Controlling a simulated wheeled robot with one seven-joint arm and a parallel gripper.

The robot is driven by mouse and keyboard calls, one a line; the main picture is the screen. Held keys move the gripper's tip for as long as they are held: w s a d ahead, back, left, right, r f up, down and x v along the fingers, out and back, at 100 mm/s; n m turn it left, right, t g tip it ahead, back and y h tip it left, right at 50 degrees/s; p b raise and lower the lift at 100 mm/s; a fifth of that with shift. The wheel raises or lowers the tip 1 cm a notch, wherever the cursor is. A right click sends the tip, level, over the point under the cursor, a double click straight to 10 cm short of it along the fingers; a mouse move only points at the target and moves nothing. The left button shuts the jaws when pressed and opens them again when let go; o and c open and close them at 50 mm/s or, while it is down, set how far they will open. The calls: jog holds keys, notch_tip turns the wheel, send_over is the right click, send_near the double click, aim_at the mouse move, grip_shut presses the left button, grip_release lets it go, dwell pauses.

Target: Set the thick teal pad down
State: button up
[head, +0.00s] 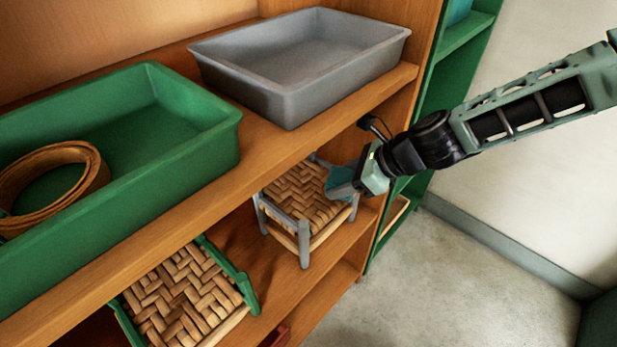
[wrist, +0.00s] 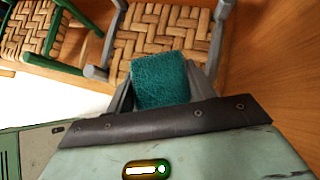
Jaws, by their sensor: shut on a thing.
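The thick teal pad (wrist: 160,80) is between the fingers of my gripper (wrist: 158,98) in the wrist view, and my gripper is shut on it. In the head view the teal pad (head: 340,180) shows as a small patch at the tip of my gripper (head: 345,188). It is at the right side of a small grey stool (head: 304,238) with a woven bark seat (head: 300,195). In the wrist view the pad overlaps the woven seat (wrist: 150,22); I cannot tell whether it touches it.
The grey stool stands on the lower shelf, under the upper shelf board (head: 265,150). A green-framed woven stool (head: 190,295) is to its left. A grey tray (head: 300,60) and a green tray (head: 130,150) holding a coiled brown strap (head: 90,180) rest above. Open floor (head: 450,280) lies at right.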

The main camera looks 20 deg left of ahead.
jog(key=a, duration=0.4)
jog(key=shift+a, duration=0.1)
jog(key=a, duration=0.3)
jog(key=shift+a+f, duration=0.15)
jog(key=shift+a, duration=0.25)
jog(key=shift+d+f+b, duration=0.15)
jog(key=shift+f+b, duration=0.25)
jog(key=shift+f, duration=0.2)
jog(key=o, duration=1)
jog(key=shift+f, duration=0.1)
jog(key=shift+o, duration=0.2)
